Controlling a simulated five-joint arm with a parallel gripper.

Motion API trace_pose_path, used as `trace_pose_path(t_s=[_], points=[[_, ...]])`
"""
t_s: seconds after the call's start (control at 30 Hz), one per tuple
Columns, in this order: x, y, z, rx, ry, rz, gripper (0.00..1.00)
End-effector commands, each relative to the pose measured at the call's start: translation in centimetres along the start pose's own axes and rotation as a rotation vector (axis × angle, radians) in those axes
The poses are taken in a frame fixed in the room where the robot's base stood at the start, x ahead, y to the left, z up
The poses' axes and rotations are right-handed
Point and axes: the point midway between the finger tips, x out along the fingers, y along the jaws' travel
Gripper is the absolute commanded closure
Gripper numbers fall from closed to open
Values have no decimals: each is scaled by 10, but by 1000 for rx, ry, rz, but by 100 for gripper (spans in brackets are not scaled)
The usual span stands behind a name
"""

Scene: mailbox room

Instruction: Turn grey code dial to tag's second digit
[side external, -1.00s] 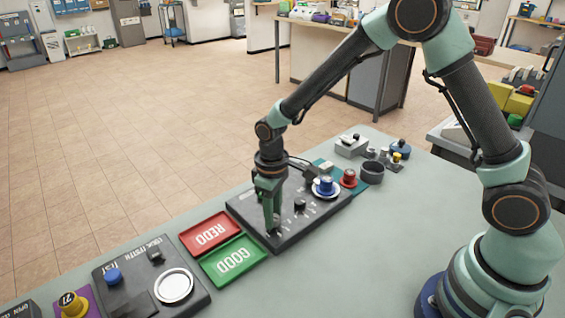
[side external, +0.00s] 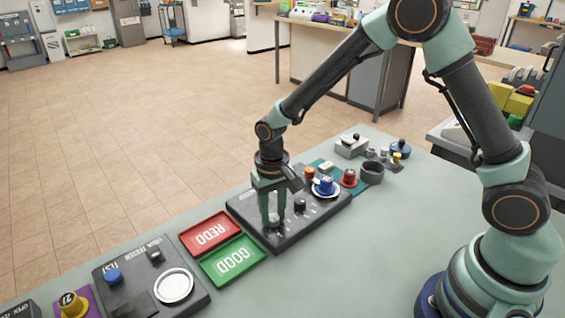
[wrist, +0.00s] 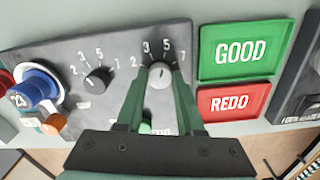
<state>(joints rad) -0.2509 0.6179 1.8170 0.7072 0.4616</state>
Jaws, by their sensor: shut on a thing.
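The grey code dial (wrist: 160,78) is on a dark panel (wrist: 200,22), with the digits 2, 3, 5 and 7 arced above it. My gripper (side external: 273,220) is upright over the panel, its two green fingers shut on the grey dial, one on each side. Which digit the dial points to is hard to make out. A black dial (wrist: 98,80) with a similar digit arc is beside it, to the left in the wrist view.
A green GOOD tray (side external: 234,261) and a red REDO tray (side external: 210,234) lie beside the panel. An orange knob (side external: 309,172) and a red knob (side external: 348,177) are near the blue piece. Another panel with a silver disc (side external: 174,286) is at front left.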

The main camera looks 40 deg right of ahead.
Motion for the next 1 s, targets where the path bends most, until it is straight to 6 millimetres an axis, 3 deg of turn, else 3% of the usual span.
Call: trace_pose_path(t_s=[0.43, 0.47, 0.5, 0.53, 0.83, 1.0], points=[[-2, 0, -1, 8, 3, -1, 100], [-2, 0, -1, 8, 3, -1, 52], [-2, 0, -1, 8, 3, -1, 37], [-2, 0, -1, 8, 3, -1, 33], [-1, 0, 0, 8, 1, -1, 33], [-15, 0, -1, 8, 4, -2, 33]])
